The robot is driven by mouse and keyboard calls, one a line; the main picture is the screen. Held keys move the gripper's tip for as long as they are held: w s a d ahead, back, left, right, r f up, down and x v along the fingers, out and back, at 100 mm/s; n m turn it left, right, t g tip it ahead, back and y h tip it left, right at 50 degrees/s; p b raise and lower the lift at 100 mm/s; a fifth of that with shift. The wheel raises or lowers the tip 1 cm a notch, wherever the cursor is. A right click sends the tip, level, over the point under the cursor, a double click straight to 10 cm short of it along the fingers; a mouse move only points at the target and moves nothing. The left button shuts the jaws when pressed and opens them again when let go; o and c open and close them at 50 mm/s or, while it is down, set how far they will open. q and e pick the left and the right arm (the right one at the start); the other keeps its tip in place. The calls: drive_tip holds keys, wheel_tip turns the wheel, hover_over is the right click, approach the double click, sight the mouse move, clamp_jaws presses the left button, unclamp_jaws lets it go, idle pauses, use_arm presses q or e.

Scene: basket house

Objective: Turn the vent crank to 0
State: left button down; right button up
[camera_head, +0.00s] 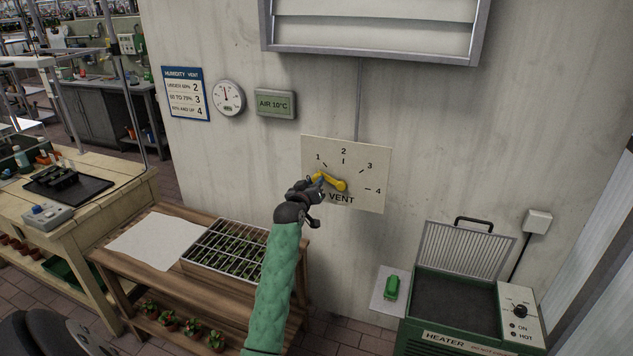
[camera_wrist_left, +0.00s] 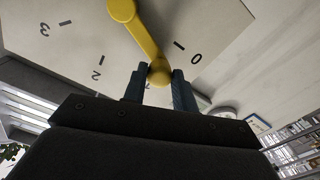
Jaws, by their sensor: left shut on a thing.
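The vent panel (camera_head: 372,200) is a cream plate on the wall, with marks 1 to 4 showing in the head view. Its yellow crank (camera_head: 333,182) points left and slightly up from its pivot, below the 1 mark. My left gripper (camera_head: 316,180) is at the crank's outer end and hides the 0 area there. In the left wrist view, my left gripper (camera_wrist_left: 160,82) is shut on the knob end of the yellow crank (camera_wrist_left: 143,38). There the 0 and its tick show just right of the crank on the panel (camera_wrist_left: 75,40). My right gripper is out of view.
A louvred vent (camera_head: 370,35) is above the panel. A humidity chart (camera_head: 186,93), a round gauge (camera_head: 228,97) and an air display (camera_head: 275,104) hang left. A seedling tray (camera_head: 225,250) sits on the wooden bench below. A green heater (camera_head: 455,290) stands lower right.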

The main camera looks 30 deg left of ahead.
use_arm(q)
drive_tip(key=shift+s+a+f+n, duration=0.1)
drive_tip(key=shift+a+f+n, duration=0.05)
drive_tip(key=shift+f+n, duration=0.85)
drive_tip(key=shift+a+f+n, duration=0.15)
drive_tip(key=shift+f+n, duration=0.5)
drive_tip(key=shift+n, duration=0.65)
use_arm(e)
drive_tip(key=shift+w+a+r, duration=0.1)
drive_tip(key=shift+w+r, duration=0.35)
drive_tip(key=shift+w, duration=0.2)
use_arm(q)
drive_tip(key=shift+f, duration=0.1)
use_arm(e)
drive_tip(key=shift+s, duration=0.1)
use_arm(q)
drive_tip(key=c, duration=1.1)
unclamp_jaws()
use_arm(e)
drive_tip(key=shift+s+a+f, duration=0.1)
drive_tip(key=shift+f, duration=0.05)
use_arm(q)
drive_tip(key=shift+s, duration=0.1)
